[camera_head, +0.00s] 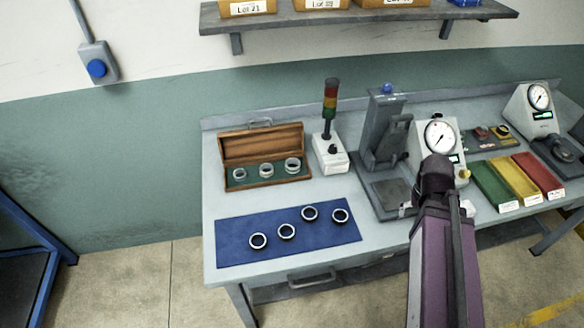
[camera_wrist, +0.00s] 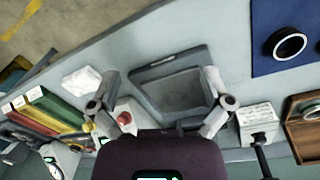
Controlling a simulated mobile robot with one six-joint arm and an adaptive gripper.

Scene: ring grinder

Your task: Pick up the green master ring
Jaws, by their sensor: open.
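No ring shows a clear green colour, so I cannot tell which is the green master ring. Three silvery rings, the middle one (camera_head: 266,170) among them, stand in an open wooden case (camera_head: 265,143) with green lining. Several dark-rimmed rings, one at the left end (camera_head: 258,241), lie on a blue mat (camera_head: 232,252). In the wrist view, one mat ring (camera_wrist: 290,44) and part of the case (camera_wrist: 302,142) show at the right. My gripper (camera_wrist: 162,85) is open and empty, its fingers spread over a grey fixture plate. It is well apart from the rings.
A signal light (camera_head: 330,118) on a white box stands beside the case. A grey fixture stand (camera_head: 383,130) and a dial gauge (camera_head: 440,137) stand near my arm. Green, yellow and red trays (camera_head: 518,180) lie to the right. A shelf (camera_head: 350,22) hangs above the bench.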

